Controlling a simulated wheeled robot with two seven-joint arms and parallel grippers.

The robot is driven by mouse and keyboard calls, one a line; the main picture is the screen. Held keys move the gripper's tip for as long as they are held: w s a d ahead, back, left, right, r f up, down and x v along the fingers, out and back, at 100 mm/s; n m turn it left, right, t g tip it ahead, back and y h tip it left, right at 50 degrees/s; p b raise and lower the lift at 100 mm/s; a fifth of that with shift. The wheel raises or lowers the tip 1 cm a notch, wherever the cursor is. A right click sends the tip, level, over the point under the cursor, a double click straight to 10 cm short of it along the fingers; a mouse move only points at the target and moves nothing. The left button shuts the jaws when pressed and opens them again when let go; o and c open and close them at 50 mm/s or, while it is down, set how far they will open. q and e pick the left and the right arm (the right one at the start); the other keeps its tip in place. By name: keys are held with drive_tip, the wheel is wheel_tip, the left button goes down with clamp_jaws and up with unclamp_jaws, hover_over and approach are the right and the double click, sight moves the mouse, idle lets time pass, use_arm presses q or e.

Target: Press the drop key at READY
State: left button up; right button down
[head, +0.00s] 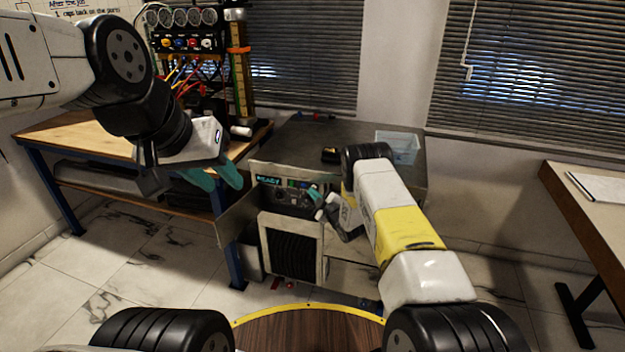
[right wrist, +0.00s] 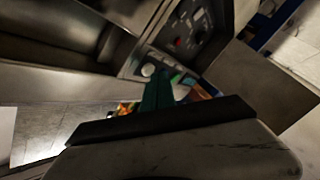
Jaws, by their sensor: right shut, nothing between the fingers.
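The control panel (head: 288,194) is on the front of a grey metal cabinet. Its small display (head: 268,180) shows READY in lit letters. In the right wrist view the panel (right wrist: 185,45) has a red button (right wrist: 178,42), dark knobs and a pale round button (right wrist: 148,70). I cannot tell which control is the drop key. My right gripper (head: 316,191) is shut and empty, its teal fingertips at the panel's right part; they also show in the right wrist view (right wrist: 160,76). Contact cannot be told. My left gripper (head: 222,180) is open and empty, left of the cabinet.
A wooden workbench (head: 110,132) with a gauge rack (head: 185,40) and hoses stands at the left. A clear tray (head: 398,146) is on the cabinet top (head: 300,135). A desk (head: 585,215) stands at the right. An open metal flap (head: 238,210) juts out left of the panel.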

drive_tip(key=shift+w+d, duration=0.1)
drive_tip(key=shift+w, duration=0.25)
idle(0.4)
drive_tip(key=shift+s, duration=0.15)
drive_tip(key=shift+s+a, duration=0.25)
drive_tip(key=shift+s, duration=0.35)
drive_tip(key=s, duration=0.1)
drive_tip(key=s+a, duration=0.1)
drive_tip(key=s, duration=0.2)
drive_tip(key=shift+s+a, duration=0.3)
drive_tip(key=shift+s, duration=0.1)
idle(0.6)
